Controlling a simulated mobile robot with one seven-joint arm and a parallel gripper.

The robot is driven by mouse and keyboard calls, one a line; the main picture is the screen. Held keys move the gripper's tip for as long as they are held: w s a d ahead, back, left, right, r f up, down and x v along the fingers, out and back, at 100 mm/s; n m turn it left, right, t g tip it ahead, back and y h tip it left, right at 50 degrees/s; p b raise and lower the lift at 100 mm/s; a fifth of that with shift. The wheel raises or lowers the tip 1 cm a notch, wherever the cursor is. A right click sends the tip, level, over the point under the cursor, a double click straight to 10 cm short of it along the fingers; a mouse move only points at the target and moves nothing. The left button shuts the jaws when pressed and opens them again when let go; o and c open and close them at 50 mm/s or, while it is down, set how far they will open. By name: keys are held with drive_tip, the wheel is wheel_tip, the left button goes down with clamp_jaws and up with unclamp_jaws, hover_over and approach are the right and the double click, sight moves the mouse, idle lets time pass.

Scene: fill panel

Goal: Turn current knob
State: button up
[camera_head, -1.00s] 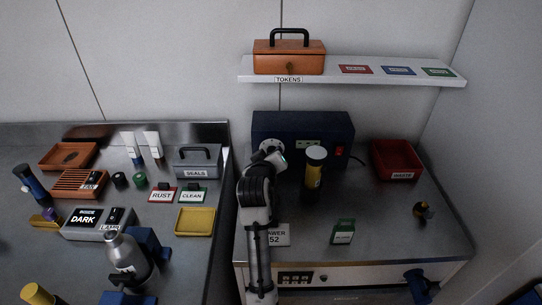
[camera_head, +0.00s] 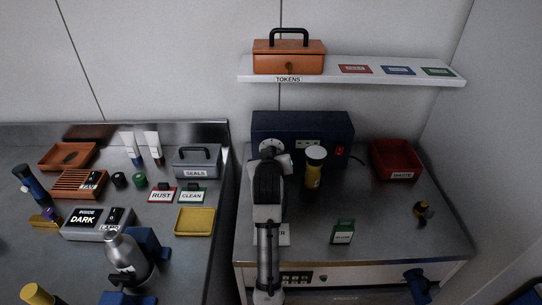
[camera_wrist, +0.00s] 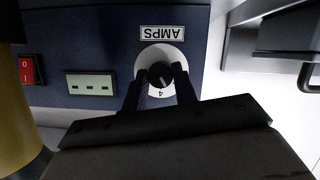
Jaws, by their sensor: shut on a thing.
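The current knob (camera_wrist: 160,74) is a small round black knob on a white dial, below an AMPS label (camera_wrist: 162,34) in the wrist view. A "4" shows on the dial rim nearest my gripper. My gripper (camera_wrist: 160,88) has one dark finger on each side of the knob and is shut on it. The dial sits on the front of a dark blue power supply box (camera_head: 330,127). In the head view my arm covers the knob and my fingers. The box's display (camera_wrist: 91,85) shows dashes.
A red switch (camera_wrist: 27,70) sits on the same panel. A yellow-and-black cylinder (camera_head: 314,166) stands close to the right of my arm. A red waste bin (camera_head: 397,160) and a green tag (camera_head: 342,231) are farther right. A shelf (camera_head: 350,68) hangs above the box.

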drive_tip(key=m+y, duration=0.1)
drive_tip(key=m, duration=0.1)
drive_tip(key=m+y, duration=0.1)
drive_tip(key=shift+d+m+y, duration=0.2)
drive_tip(key=shift+m+y, duration=0.1)
drive_tip(key=shift+m, duration=0.1)
idle(0.4)
drive_tip(key=o, duration=1)
drive_tip(key=b+v, duration=0.3)
drive_tip(key=v, duration=1.1)
drive_tip(key=shift+f, duration=0.15)
drive_tip(key=shift+f, duration=0.1)
